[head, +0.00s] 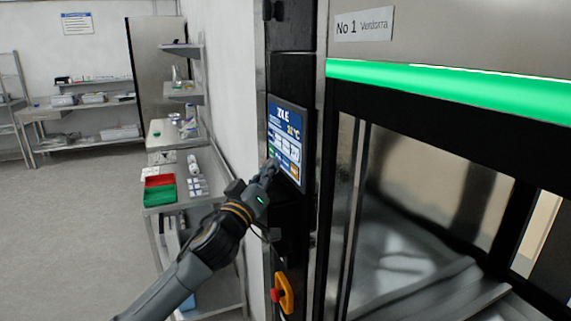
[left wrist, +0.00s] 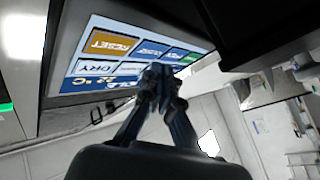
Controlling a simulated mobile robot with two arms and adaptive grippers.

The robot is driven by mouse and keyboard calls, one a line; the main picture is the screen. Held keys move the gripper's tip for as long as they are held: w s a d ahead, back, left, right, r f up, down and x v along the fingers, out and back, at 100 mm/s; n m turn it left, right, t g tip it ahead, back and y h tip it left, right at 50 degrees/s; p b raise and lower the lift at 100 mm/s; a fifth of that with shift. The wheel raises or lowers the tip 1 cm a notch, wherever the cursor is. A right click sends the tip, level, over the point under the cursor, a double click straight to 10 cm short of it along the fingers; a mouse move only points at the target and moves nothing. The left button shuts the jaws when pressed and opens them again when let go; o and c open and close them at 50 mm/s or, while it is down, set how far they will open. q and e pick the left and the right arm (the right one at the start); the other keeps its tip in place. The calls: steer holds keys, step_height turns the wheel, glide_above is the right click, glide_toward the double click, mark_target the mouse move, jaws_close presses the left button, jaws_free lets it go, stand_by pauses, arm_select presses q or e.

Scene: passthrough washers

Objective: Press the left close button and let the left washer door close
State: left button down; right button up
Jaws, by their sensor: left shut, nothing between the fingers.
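The touchscreen panel (head: 287,135) of washer No 1 is on the dark column left of the washer's opening. It also shows upside down in the left wrist view (left wrist: 125,48), with an orange RESET button (left wrist: 112,43), blue buttons and a green one (left wrist: 191,58). I cannot read which one is the close button. My left gripper (head: 270,166) is shut and empty, its tips at the lower left of the screen; the tips (left wrist: 160,75) cover part of it in the left wrist view. I cannot tell whether they touch. The washer front (head: 430,200) shows the metal interior; the door's position is unclear. My right gripper is not in view.
A green light strip (head: 440,82) runs above the washer opening. A red and yellow emergency switch (head: 284,294) sits below the panel. A steel table with red (head: 159,181) and green (head: 160,196) trays stands to the left. The floor (head: 75,210) further left is clear.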

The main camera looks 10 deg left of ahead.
arm_select(q)
steer(key=shift+w+d, duration=0.1)
steer(key=shift+d, duration=0.05)
stand_by(0.4)
steer(key=shift+w+d, duration=0.15)
steer(key=shift+d, duration=0.1)
